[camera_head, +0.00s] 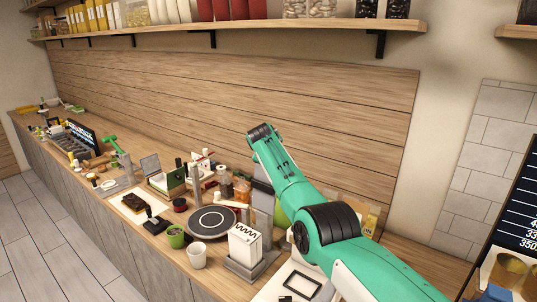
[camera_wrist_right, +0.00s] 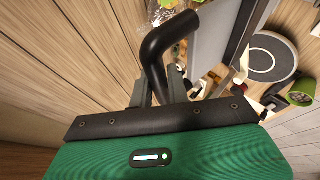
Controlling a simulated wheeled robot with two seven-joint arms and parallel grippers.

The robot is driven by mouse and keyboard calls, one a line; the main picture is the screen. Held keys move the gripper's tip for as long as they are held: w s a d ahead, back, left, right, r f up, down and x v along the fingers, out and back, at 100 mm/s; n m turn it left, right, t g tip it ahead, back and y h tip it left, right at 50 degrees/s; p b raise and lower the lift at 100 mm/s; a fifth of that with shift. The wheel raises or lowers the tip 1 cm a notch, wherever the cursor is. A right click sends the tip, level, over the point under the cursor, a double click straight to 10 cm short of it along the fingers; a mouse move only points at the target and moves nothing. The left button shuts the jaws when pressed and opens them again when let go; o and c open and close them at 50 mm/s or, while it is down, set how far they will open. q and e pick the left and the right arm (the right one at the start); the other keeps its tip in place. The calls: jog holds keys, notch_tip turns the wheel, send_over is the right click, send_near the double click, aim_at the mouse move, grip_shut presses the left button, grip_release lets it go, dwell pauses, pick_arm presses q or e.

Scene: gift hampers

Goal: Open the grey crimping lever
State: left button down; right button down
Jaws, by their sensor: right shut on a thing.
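A black bent bar (camera_wrist_right: 160,50), apparently the handle of the grey crimping lever, rises between the fingers of my right gripper (camera_wrist_right: 161,92) in the right wrist view. The gripper is shut on it. A tall grey body (camera_wrist_right: 212,38) stands just beyond the bar. In the head view, a grey upright (camera_head: 262,205) stands on the counter beside my right arm, which hides part of it. My right fingers are hidden there behind the arm. My left gripper is not in view.
A round dark turntable (camera_head: 212,222) sits left of the upright. A white card box (camera_head: 245,244), a green pot (camera_head: 176,237) and a white cup (camera_head: 197,256) stand nearby. The wooden wall panel (camera_head: 330,120) rises behind. A shelf (camera_head: 260,26) runs above.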

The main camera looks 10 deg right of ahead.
jog(key=c, duration=1.3)
grip_release()
jog(key=shift+c, duration=0.2)
jog(key=shift+a, duration=0.1)
jog(key=shift+s+a+r+b, duration=0.1)
jog(key=shift+s+r+b, duration=0.2)
jog(key=shift+b, duration=0.15)
jog(key=b+v, duration=0.6)
jog(key=v, duration=0.7)
